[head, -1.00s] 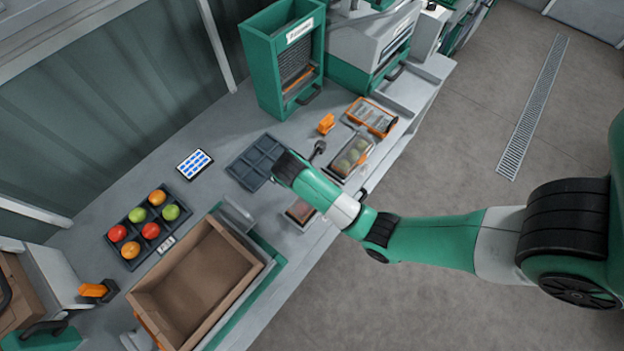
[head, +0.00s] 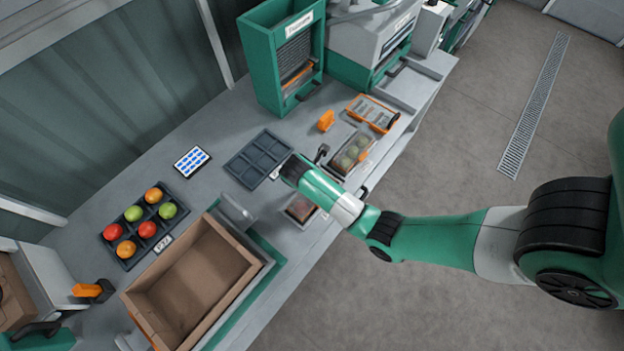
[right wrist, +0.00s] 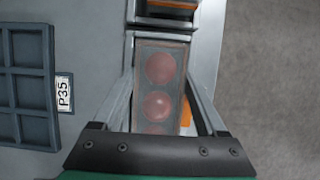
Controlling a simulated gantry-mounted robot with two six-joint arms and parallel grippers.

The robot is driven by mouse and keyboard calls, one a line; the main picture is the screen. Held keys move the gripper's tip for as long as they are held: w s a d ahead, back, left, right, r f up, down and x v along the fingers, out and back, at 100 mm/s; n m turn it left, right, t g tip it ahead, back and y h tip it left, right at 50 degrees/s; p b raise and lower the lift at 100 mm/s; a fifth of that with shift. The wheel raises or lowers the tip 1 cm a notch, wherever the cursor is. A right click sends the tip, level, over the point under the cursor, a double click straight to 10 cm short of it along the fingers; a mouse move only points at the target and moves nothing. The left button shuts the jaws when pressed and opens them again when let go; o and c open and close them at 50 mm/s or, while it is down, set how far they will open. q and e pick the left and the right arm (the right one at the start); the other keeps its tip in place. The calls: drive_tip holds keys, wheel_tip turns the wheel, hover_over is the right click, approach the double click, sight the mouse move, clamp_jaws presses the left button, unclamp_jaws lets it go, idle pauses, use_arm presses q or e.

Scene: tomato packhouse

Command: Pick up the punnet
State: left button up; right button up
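The clear punnet (head: 301,207) with red tomatoes lies near the bench's front edge, partly hidden in the head view by my right arm. In the right wrist view the punnet (right wrist: 160,85) lies lengthwise between the two fingers of my right gripper (right wrist: 160,80). One finger is on each side, spread about as wide as the punnet. The fingers look open; whether they touch its sides I cannot tell. In the head view my arm hides these fingers. My left gripper is in neither view.
An empty dark tray (head: 258,160) lies beside it, with a P35 label (right wrist: 64,94). A second punnet (head: 352,154) is farther right, near an orange-edged rack (head: 373,113). A cardboard box (head: 190,285) and a tray of tomatoes (head: 146,225) are at the left.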

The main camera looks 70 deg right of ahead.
drive_tip(key=c, duration=0.7)
drive_tip(key=shift+o, duration=0.2)
drive_tip(key=shift+r, duration=0.55)
wheel_tip(320, 180, up, 3)
drive_tip(key=shift+s+a+f+p, duration=0.1)
drive_tip(key=shift+s+p, duration=0.05)
drive_tip(key=shift+p, duration=0.75)
drive_tip(key=s+a+r+p, duration=0.4)
drive_tip(key=s+r+p, duration=0.5)
drive_tip(key=s, duration=0.4)
drive_tip(key=shift+p, duration=0.5)
